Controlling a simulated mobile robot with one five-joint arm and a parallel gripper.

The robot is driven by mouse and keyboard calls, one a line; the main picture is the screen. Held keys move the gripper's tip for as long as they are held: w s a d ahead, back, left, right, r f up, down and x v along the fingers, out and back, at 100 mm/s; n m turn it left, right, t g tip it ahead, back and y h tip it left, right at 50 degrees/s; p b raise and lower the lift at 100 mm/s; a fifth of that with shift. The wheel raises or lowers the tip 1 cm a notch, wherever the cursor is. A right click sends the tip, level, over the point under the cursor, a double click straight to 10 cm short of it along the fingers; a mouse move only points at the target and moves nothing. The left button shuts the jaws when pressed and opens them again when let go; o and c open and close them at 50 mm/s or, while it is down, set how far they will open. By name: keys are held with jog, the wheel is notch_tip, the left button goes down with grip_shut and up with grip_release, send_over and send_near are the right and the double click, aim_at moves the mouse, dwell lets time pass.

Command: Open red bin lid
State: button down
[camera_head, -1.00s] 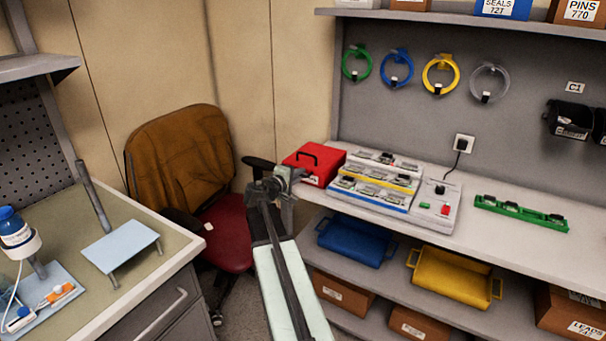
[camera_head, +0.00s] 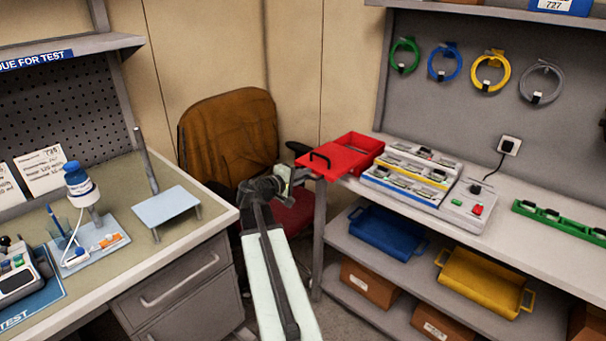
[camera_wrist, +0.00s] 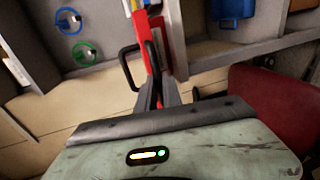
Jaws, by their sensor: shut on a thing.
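The red bin (camera_head: 366,143) sits at the left end of the right-hand bench, and part of its open inside shows. My gripper (camera_wrist: 158,88) is shut on the lid's near edge. In the head view my gripper (camera_head: 296,174) is at the lid's left side, its fingertips small and hard to make out.
A stepped pump rack (camera_head: 415,172) stands right of the bin. Blue (camera_head: 388,236) and yellow (camera_head: 483,280) trays sit on the shelf below. An office chair (camera_head: 230,135) stands behind my arm. The left bench (camera_head: 185,235) has drawers.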

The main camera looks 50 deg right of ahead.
jog(key=shift+s+d+f, duration=0.1)
jog(key=shift+s, duration=0.3)
jog(key=c, duration=1.5)
grip_release()
jog(key=shift+s+d, duration=0.1)
jog(key=shift+s, duration=0.1)
jog(key=shift+w, duration=0.1)
jog(key=p+v, duration=0.1)
jog(key=v, duration=0.7)
jog(key=shift+p, duration=0.3)
jog(key=shift+w, duration=0.1)
